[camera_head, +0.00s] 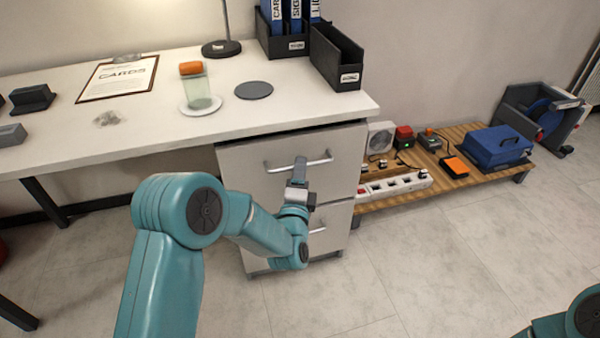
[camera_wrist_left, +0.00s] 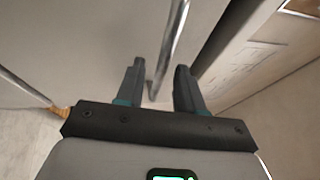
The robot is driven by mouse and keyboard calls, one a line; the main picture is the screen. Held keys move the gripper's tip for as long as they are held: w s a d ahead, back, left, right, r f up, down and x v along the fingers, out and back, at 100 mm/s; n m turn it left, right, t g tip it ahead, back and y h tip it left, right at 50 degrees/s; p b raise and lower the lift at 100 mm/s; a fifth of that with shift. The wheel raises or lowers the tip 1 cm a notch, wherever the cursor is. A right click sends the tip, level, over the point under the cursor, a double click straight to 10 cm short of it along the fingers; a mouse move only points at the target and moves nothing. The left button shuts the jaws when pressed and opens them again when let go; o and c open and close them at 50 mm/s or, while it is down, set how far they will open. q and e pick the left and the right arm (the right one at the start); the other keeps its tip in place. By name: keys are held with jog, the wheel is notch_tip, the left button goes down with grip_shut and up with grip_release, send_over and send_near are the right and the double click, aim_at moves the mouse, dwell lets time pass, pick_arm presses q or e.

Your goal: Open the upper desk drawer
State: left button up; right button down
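The upper drawer (camera_head: 245,165) is the top white front of the cabinet under the right end of the desk, and it looks shut. Its silver bar handle (camera_head: 319,161) runs across the front. My left gripper (camera_head: 300,168) reaches the handle near its middle. In the left wrist view my left gripper (camera_wrist_left: 160,68) has its two dark fingers apart, with the handle bar (camera_wrist_left: 177,45) passing between them. I cannot tell whether either finger touches the bar. My right gripper is out of view; only part of my right arm shows at the lower right.
The lower drawer handle (camera_head: 318,231) sits below. Right of the cabinet a low wooden shelf (camera_head: 440,192) carries a power strip (camera_head: 396,186) and a blue case (camera_head: 495,147). The desk top (camera_head: 140,126) holds a jar (camera_head: 198,88) and a clipboard (camera_head: 119,78). The floor before the cabinet is clear.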

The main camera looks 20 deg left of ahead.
pick_arm(q)
jog(key=shift+w, duration=0.3)
grip_shut()
